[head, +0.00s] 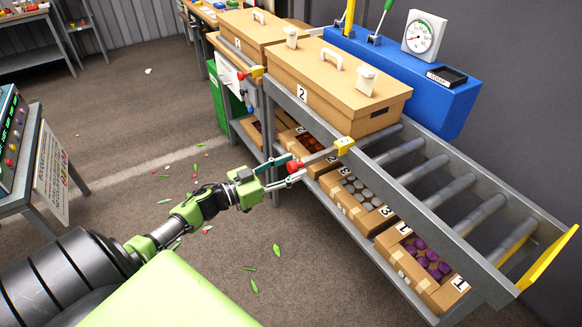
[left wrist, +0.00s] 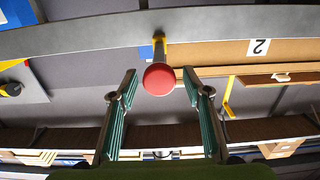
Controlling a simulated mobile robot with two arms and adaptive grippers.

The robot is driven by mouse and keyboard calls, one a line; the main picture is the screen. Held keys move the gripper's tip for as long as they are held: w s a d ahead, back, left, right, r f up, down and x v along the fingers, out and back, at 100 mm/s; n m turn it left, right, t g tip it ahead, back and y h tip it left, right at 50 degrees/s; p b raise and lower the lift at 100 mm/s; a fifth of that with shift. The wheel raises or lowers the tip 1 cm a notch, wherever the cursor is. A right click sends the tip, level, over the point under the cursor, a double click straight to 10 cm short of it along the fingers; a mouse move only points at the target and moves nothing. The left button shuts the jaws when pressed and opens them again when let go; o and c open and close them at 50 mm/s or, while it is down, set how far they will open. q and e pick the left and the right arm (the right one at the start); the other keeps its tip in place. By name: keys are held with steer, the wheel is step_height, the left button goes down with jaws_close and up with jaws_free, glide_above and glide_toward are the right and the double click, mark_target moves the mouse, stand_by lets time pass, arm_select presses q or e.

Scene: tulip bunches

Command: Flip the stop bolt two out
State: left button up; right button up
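Stop bolt two has a red knob (head: 294,167) on a grey rod that runs to a yellow bracket (head: 345,144) on the conveyor's side rail, below the wooden box marked 2 (head: 335,85). My left gripper (head: 282,172) reaches in from the left and is open at the knob. In the left wrist view the red knob (left wrist: 159,79) sits between the two spread fingertips (left wrist: 160,85), with a gap on both sides. My right gripper is not in view.
Another red knob (head: 241,75) with a yellow bracket sits farther back on the rail. Bare rollers (head: 425,170) run to a yellow end plate (head: 548,262). Tulip boxes (head: 425,270) fill the shelf below. A blue console (head: 400,75) with a gauge stands behind.

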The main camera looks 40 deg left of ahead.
arm_select(q)
steer(key=v, duration=1.2)
steer(key=shift+f, duration=0.1)
stand_by(0.4)
steer(key=s+a+f+n+g+y, duration=0.1)
steer(key=s+a+f+n+y, duration=0.15)
steer(key=f, duration=0.55)
steer(key=s+a+f+n+g+y, duration=0.1)
steer(key=f+y, duration=0.2)
steer(key=f, duration=0.5)
steer(key=s+d+f+n+g+y, duration=0.15)
steer(key=s+f, duration=0.25)
steer(key=f, duration=0.5)
steer(key=s+d+f+g+y, duration=0.15)
steer(key=s+f, duration=0.25)
steer(key=f, duration=0.4)
steer(key=s+d+f+m+g+h, duration=0.1)
steer(key=s+d+f+g, duration=0.4)
steer(key=s+d+f, duration=0.4)
steer(key=s+d+f+m+g, duration=0.2)
steer(key=s+d+f+g, duration=0.3)
steer(key=s+d+f, duration=0.5)
steer(key=s+d, duration=0.1)
steer(key=s, duration=0.6)
steer(key=shift+s+d+f+g+h, duration=0.2)
steer(key=shift+d+g+h, duration=0.1)
steer(key=shift+d+h, duration=0.05)
